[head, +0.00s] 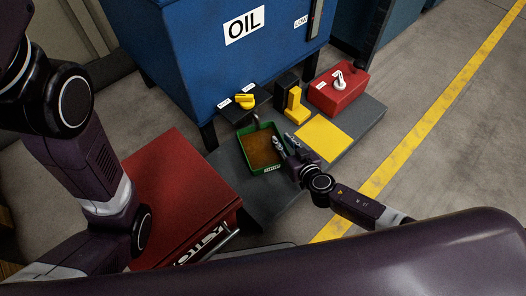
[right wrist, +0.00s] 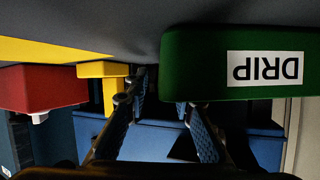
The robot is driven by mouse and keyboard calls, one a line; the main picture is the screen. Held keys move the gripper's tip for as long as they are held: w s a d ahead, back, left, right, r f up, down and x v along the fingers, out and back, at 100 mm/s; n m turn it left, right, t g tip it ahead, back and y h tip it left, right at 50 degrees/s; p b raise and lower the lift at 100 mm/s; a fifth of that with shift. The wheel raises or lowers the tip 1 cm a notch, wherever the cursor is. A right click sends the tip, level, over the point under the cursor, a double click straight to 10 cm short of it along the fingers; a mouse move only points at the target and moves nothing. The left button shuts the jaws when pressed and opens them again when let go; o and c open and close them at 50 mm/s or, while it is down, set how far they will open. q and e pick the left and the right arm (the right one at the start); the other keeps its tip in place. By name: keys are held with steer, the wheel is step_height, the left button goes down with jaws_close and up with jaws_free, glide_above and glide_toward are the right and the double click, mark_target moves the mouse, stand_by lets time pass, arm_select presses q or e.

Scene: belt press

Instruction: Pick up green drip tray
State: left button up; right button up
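The green drip tray (head: 257,172), brown inside, sits on a dark grey platform (head: 233,178) below the blue oil tank. In the right wrist view the tray (right wrist: 203,65) fills the upper right, with its DRIP label upside down. My right gripper (head: 286,144) is at the tray's right side in the head view. In the right wrist view its fingers (right wrist: 160,108) are spread apart with nothing held between them. One finger overlaps the tray's near end; contact is unclear. My left arm shows at the left of the head view, but its gripper is out of frame.
The blue OIL tank (head: 210,55) stands behind. A red cabinet (head: 175,185) stands left of the tray.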

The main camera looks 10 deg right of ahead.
steer(key=shift+x, duration=0.9)
steer(key=shift+c, duration=0.2)
jaws_close()
steer(key=shift+r, duration=0.15)
